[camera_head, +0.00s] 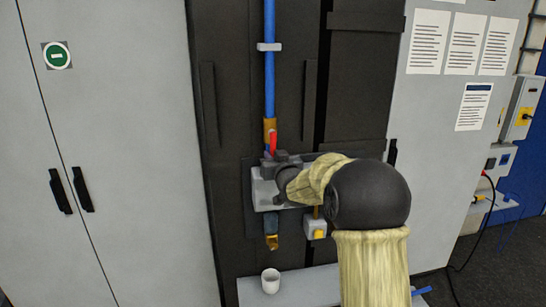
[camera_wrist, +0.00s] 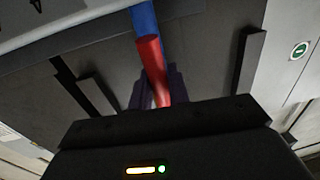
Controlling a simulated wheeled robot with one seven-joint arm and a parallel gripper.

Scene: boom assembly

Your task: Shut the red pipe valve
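The red pipe valve handle (camera_head: 273,142) shows in the head view on the vertical blue pipe, beside its brass-coloured fitting (camera_head: 269,127). It stands roughly upright, along the pipe. My gripper (camera_head: 271,161) is at the handle's lower end, in front of a grey box. In the wrist view the red handle (camera_wrist: 154,62) runs down from the blue pipe (camera_wrist: 144,16) to between the two dark fingers of my gripper (camera_wrist: 160,92). A finger lies on each side of it. I cannot tell whether they touch it. The handle's lower tip and the valve body are partly hidden.
Below my gripper a brass pipe end (camera_head: 272,242) hangs down, with a small box with a yellow button (camera_head: 317,230) to its right. A white cup (camera_head: 270,281) stands on a light ledge (camera_head: 311,287). Grey cabinet doors (camera_head: 120,150) flank the dark panel.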

